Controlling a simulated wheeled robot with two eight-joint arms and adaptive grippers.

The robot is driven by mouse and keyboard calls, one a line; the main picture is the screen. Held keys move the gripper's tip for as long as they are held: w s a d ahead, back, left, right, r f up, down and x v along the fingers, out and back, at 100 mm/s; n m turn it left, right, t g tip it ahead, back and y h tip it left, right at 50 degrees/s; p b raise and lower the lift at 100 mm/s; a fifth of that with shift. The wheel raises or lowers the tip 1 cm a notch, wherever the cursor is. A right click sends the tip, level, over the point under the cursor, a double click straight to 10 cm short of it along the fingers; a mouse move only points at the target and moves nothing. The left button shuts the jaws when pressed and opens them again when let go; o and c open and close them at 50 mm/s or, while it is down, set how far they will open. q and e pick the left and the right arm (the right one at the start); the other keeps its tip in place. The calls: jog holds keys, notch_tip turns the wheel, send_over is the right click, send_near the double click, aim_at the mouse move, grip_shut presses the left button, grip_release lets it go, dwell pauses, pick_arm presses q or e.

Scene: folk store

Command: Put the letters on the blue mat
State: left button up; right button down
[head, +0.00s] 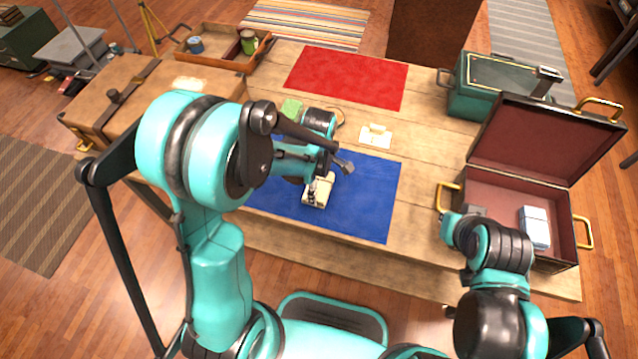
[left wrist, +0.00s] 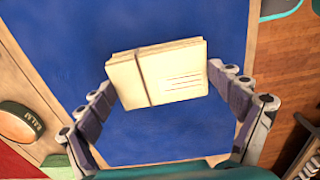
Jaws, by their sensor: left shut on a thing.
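A cream bundle of letters (head: 318,191) is over the blue mat (head: 368,205). It also shows in the left wrist view (left wrist: 160,76), with a band around it and lines on its face. My left gripper (head: 330,180) is shut on the bundle, one finger at each end. Whether the bundle touches the mat I cannot tell. The blue mat also fills much of the left wrist view (left wrist: 70,40). My right gripper (head: 458,222) is by the open case's left side; its fingers are not clear. My left arm hides part of the mat.
A red mat (head: 347,77) lies at the back. A small cream item (head: 376,136) lies between the mats. The open case (head: 500,190) at right holds a pale blue-white bundle (head: 535,227). A green box (head: 500,88), brown case (head: 118,98) and wooden tray (head: 220,58) stand around.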

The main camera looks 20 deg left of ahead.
aim_at(319, 185)
pick_arm(q)
jog(key=shift+f, duration=0.1)
jog(key=o, duration=0.9)
jog(key=shift+r, duration=0.2)
notch_tip(319, 185, up, 11)
jog(key=p, duration=0.4)
jog(key=s+a+r+m+t, duration=0.1)
jog(key=s+r+m+t, duration=0.1)
jog(key=m, duration=0.4)
jog(key=s+a+r+m+t, duration=0.2)
jog(key=s+r+m, duration=0.2)
jog(key=s+m, duration=0.1)
jog(key=s+a+r+m+t, duration=0.1)
jog(key=s+r+m+t, duration=0.2)
jog(key=m, duration=0.3)
jog(key=shift+s+a+r+m, duration=0.3)
jog(key=shift+s+a+r, duration=0.05)
jog(key=shift+s+r, duration=0.15)
